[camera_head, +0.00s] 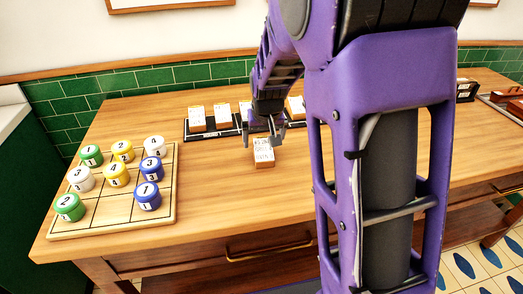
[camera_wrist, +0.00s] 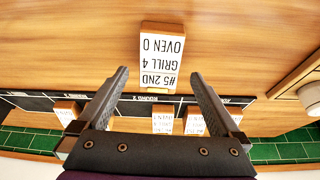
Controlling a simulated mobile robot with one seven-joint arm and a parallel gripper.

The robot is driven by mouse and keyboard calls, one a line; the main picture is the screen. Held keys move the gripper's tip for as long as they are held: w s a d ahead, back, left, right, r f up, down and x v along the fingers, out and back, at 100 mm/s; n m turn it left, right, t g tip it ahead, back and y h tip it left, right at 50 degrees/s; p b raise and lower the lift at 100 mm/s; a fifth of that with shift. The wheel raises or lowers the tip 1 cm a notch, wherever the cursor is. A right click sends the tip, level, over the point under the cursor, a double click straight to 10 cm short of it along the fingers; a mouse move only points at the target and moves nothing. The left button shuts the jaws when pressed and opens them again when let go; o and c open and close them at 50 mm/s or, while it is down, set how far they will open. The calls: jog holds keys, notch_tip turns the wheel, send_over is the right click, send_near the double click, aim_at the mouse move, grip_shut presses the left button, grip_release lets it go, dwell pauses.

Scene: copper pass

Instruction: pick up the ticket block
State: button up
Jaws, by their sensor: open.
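The ticket block (camera_head: 263,153) is a small wooden block with a white printed face. It sits alone on the wooden table, in front of the black rail. In the wrist view the ticket block (camera_wrist: 161,62) reads "#5 2ND, GRILL 4, OVEN 0", upside down. My gripper (camera_head: 262,143) is open and empty just above and behind it in the head view. In the wrist view my gripper (camera_wrist: 160,74) has its fingertips on either side of the block's near end, with gaps. I cannot tell how high the fingertips are above the block.
The black rail (camera_head: 213,133) behind holds several similar blocks, such as one (camera_head: 197,119) at its left. A wooden grid board (camera_head: 85,227) with several numbered pucks stands at the left. A green tiled wall (camera_head: 175,77) closes the back. The table front is clear.

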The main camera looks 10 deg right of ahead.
aim_at(263, 146)
jog(key=x, duration=0.3)
jog(key=shift+f, duration=0.45)
jog(key=shift+r, duration=0.1)
jog(key=c, duration=1.5)
